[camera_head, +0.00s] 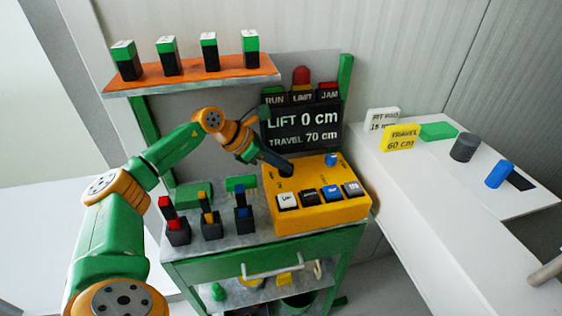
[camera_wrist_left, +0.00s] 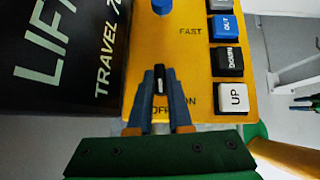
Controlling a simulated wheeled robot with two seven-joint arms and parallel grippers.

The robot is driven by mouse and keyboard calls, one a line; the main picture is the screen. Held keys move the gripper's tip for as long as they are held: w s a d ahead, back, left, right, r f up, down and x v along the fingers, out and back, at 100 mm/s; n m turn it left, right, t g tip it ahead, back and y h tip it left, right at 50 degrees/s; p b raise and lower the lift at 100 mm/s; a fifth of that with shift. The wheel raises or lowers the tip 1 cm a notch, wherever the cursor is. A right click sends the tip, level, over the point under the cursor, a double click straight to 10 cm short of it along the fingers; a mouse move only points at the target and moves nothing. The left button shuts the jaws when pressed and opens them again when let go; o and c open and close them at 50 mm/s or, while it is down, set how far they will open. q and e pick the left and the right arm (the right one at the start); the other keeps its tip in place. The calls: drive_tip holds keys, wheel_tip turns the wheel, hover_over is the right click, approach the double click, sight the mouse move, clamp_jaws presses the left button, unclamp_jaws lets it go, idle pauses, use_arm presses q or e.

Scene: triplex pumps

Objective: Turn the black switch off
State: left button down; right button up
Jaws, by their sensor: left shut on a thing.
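The yellow control box (camera_head: 320,210) stands on the green bench, and it also fills the middle of the left wrist view (camera_wrist_left: 190,75). The black switch (camera_wrist_left: 160,77) rises from the box near the printed OFF and ON labels. My left gripper (camera_wrist_left: 160,90) has its two blue fingers closed around the switch, one on each side. In the head view, my left gripper (camera_head: 284,168) reaches the back left corner of the box and mostly hides the switch. Which label the switch leans toward I cannot tell.
White, black, blue and grey buttons line the box's front, including the UP button (camera_wrist_left: 233,97). A blue knob (camera_head: 332,159) is at the back. The display (camera_head: 302,128) reads LIFT 0 cm, TRAVEL 70 cm. Three small levers stand left of the box, including a red-topped one (camera_head: 168,207).

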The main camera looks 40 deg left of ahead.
use_arm(q)
drive_tip(key=shift+m+g+h, duration=0.4)
drive_tip(key=shift+m, duration=0.3)
drive_tip(key=c, duration=0.8)
unclamp_jaws()
drive_tip(key=shift+w, duration=0.15)
drive_tip(key=shift+c, duration=0.2)
drive_tip(key=b+v, duration=0.1)
drive_tip(key=v, duration=0.2)
drive_tip(key=shift+a+r, duration=0.1)
drive_tip(key=shift+a, duration=0.1)
drive_tip(key=s+a+r+b, duration=0.1)
drive_tip(key=s+a+b, duration=0.3)
drive_tip(key=s+a, duration=0.4)
drive_tip(key=shift+s+a+b, duration=0.2)
drive_tip(key=shift+s+b, duration=0.2)
drive_tip(key=shift+s, duration=0.65)
